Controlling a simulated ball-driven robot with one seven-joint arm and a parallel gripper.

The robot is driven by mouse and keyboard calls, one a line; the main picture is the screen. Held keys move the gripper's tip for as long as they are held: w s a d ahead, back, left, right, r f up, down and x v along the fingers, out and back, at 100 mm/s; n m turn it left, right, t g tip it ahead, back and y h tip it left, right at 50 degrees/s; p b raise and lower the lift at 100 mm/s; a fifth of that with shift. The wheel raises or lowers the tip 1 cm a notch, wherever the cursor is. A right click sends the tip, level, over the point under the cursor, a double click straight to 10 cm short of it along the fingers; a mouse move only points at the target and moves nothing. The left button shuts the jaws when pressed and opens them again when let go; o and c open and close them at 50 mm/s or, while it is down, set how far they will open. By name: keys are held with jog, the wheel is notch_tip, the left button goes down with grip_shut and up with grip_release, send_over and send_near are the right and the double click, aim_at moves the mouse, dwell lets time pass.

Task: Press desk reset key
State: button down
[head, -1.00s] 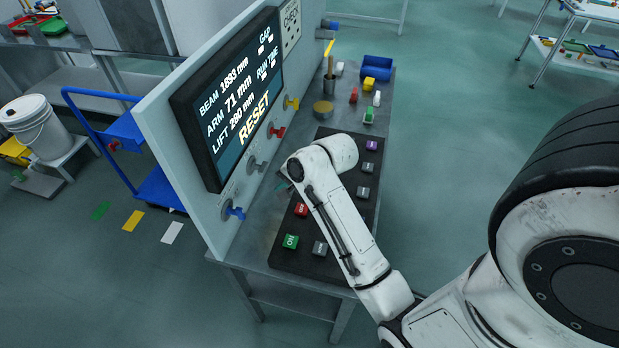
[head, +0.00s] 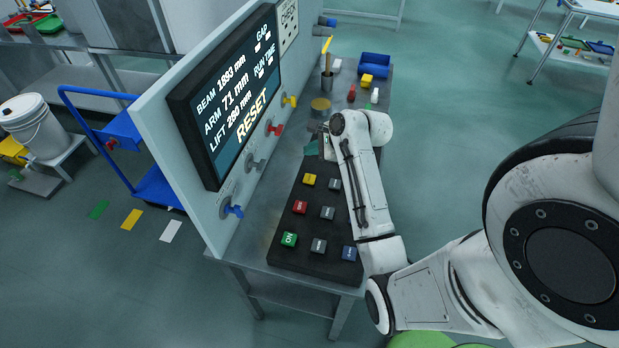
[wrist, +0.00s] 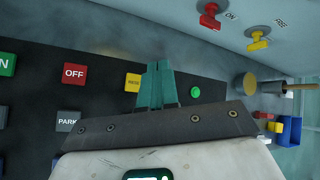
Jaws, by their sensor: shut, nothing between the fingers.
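The yellow key (head: 309,180) sits on the dark key panel on the desk, beyond the red key. In the wrist view the yellow key (wrist: 133,82) reads "RESE", its right side hidden behind my fingers. My gripper (head: 311,149) is shut and empty, with teal fingers, beyond the yellow key near the panel's far end. In the wrist view my gripper (wrist: 158,68) overlaps the right edge of the yellow key. I cannot tell its height above the panel or whether it touches anything.
Nearby keys are a red OFF key (wrist: 75,73), a green ON key (head: 289,239) and a grey PARK key (wrist: 68,121). A small green button (wrist: 195,92) lies right of my fingers. The upright screen board (head: 237,95) with coloured knobs borders the desk. A brass cylinder (head: 320,105) stands beyond.

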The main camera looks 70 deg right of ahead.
jog(key=f, duration=0.1)
jog(key=b, duration=0.6)
send_over(312, 180)
notch_tip(312, 180, down, 6)
jog(key=shift+r, duration=0.25)
jog(key=shift+f, duration=1.1)
jog(key=shift+f, duration=0.1)
dwell(0.6)
jog(key=shift+f, duration=0.3)
jog(key=shift+f, duration=0.45)
dwell(0.7)
jog(key=shift+r, duration=0.15)
jog(key=shift+r+p, duration=0.75)
jog(key=shift+p, duration=0.45)
jog(key=shift+r, duration=0.1)
